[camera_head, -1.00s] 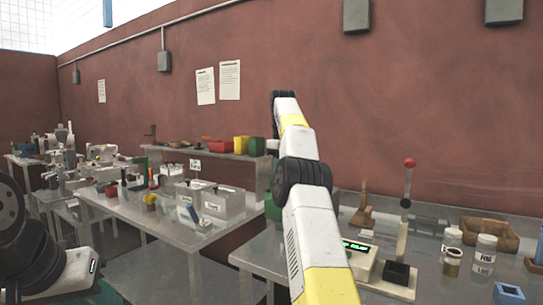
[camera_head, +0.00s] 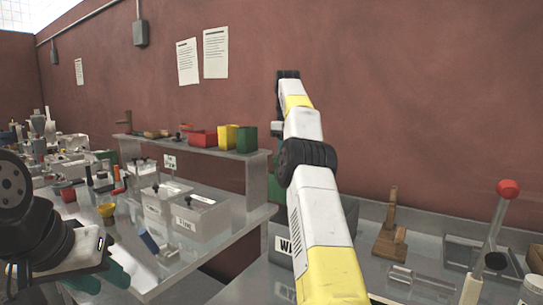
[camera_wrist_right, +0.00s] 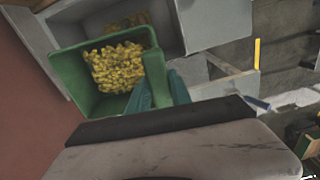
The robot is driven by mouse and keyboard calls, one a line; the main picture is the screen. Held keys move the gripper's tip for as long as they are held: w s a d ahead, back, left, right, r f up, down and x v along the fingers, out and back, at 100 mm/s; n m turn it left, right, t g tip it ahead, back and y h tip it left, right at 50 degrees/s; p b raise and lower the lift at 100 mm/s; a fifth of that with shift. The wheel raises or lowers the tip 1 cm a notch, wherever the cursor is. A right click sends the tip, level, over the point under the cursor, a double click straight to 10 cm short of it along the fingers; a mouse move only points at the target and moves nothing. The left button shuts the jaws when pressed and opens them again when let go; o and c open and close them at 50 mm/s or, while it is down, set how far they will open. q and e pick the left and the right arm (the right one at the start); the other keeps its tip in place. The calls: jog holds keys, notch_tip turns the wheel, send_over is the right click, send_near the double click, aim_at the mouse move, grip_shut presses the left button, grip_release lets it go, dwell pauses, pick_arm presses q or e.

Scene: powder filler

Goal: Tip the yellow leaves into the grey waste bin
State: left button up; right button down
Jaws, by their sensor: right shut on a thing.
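My right gripper (camera_wrist_right: 157,88) is shut on the wall of a green container (camera_wrist_right: 70,72) in the right wrist view. Yellow leaves (camera_wrist_right: 115,68) lie inside the container, which looks tilted. The grey waste bin (camera_wrist_right: 205,25) is right behind it, with some yellow pieces visible inside. In the head view, a grey box with a partly hidden label starting with "W" (camera_head: 284,247) shows behind my right arm. That arm hides the right gripper there. My left gripper (camera_head: 102,280) is at the lower left, its teal fingers apart and apparently empty.
A steel table (camera_head: 215,235) on the left holds lidded grey boxes (camera_head: 203,213) and a small yellow cup (camera_head: 106,210). A raised shelf (camera_head: 195,150) carries red, yellow and green bins. On the right are a wooden stand (camera_head: 390,235) and a red-knobbed lever (camera_head: 508,190).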

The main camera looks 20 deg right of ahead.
jog(key=shift+w+d+r, duration=0.15)
jog(key=shift+w+d, duration=0.1)
jog(key=shift+s+d+r+t, duration=0.15)
jog(key=shift+s+t, duration=0.05)
jog(key=shift+t, duration=0.1)
jog(key=shift+s+y, duration=0.3)
jog(key=s+t+y, duration=0.1)
jog(key=s+d+r+t+y, duration=0.1)
jog(key=d+t, duration=0.1)
jog(key=t, duration=0.1)
jog(key=shift+s+r+y, duration=0.2)
jog(key=shift+s+y, duration=0.2)
jog(key=shift+s+d+f+t+y, duration=0.35)
jog(key=shift+s+t+y, duration=0.1)
jog(key=shift+t, duration=0.15)
jog(key=shift+s+d+f+t+y, duration=0.25)
jog(key=shift+s+d+t+y, duration=0.15)
jog(key=shift+t, duration=0.2)
jog(key=s+d+f+t+y, duration=0.4)
jog(key=s+f+t+y, duration=0.1)
jog(key=s+f+t, duration=0.1)
jog(key=shift+f+t, duration=0.9)
jog(key=shift+f, duration=0.5)
jog(key=shift+r, duration=0.1)
